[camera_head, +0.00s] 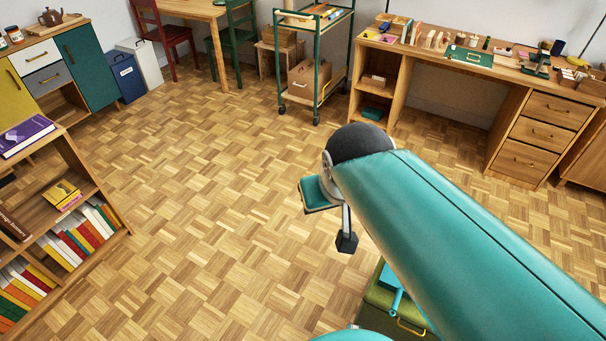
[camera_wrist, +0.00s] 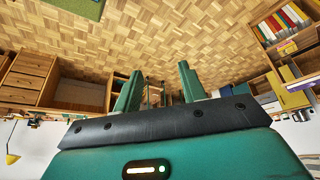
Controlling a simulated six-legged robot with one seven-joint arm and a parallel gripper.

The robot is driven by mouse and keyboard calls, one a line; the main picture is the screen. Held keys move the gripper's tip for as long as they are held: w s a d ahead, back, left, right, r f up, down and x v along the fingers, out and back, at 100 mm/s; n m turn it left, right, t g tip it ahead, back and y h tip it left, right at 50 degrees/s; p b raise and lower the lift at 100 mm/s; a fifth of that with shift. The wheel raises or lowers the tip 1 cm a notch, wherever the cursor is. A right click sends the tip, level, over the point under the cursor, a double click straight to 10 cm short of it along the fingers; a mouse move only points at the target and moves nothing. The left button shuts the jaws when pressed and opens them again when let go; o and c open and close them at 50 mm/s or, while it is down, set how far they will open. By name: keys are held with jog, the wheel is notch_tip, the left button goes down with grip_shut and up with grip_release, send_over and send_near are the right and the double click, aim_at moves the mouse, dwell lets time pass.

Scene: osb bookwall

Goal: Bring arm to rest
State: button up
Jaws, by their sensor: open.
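My gripper (camera_wrist: 160,84) shows in the wrist view with its two green fingers spread wide apart. Nothing is between them. The wrist view is upside down, with the parquet floor at the top. In the head view my teal arm reaches from the lower right to a dark rounded joint near the middle. The gripper itself is largely hidden there behind the arm. My arm is over open floor and touches no furniture that I can see.
A low bookshelf (camera_head: 92,186) stands at left. A green trolley (camera_head: 318,85) stands at the back, and a wooden desk (camera_head: 510,82) at back right. A blue bin (camera_head: 127,78) is at back left. A green object (camera_head: 380,297) lies low beside my arm. The middle floor is clear.

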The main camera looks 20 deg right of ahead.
jog(key=shift+s+a+r+n+y, duration=0.2)
jog(key=shift+s+a+r, duration=0.1)
jog(key=shift+s+a, duration=0.4)
jog(key=shift+s+a+r+n+y, duration=0.2)
jog(key=shift+s+a+r, duration=0.1)
jog(key=shift+s+a, duration=0.35)
